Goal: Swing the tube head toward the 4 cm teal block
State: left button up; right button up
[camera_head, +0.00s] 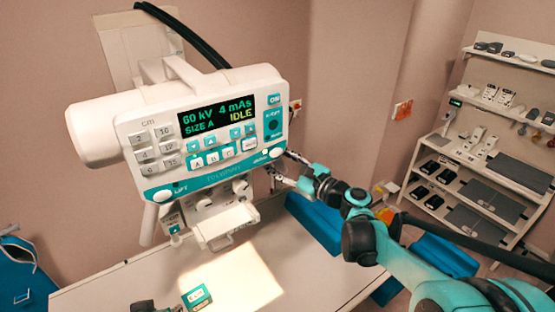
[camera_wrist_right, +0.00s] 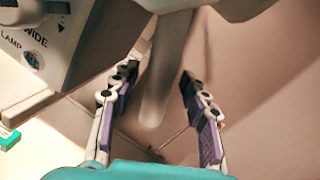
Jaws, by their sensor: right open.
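The white tube head (camera_head: 190,130) hangs over the table, with a lit panel reading 60 kV, 4 mAs, SIZE A, IDLE. A teal block (camera_head: 197,297) with a white top label stands on the table below it; teal also shows at the left edge of the right wrist view (camera_wrist_right: 8,138). My right gripper (camera_head: 283,170) is at the tube head's lower right corner. In the right wrist view its open fingers (camera_wrist_right: 158,80) stand either side of a pale rod-like handle (camera_wrist_right: 163,85), with gaps visible. A dark part (camera_head: 143,306) at the bottom edge may be my left gripper, mostly cut off.
A bright light patch lies on the white table (camera_head: 95,292) beside the block. Blue padded pieces (camera_head: 315,222) are right of the table. Shelves (camera_head: 490,185) with small devices and plates stand at the right. A blue bag-like item (camera_head: 22,270) is at the left.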

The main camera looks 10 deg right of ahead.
jog(key=shift+a, duration=0.1)
grip_shut()
jog(key=s+a+f+m+b, duration=0.2)
jog(key=a+f+m+b, duration=0.2)
jog(key=a+f+b, duration=0.1)
jog(key=shift+s+a+f+t+b, duration=0.25)
jog(key=shift+s+a+t+b, duration=0.2)
jog(key=shift+a, duration=0.45)
jog(key=shift+y, duration=0.3)
jog(key=shift+c, duration=1)
grip_release()
jog(key=shift+o, duration=1)
jog(key=shift+a, duration=0.1)
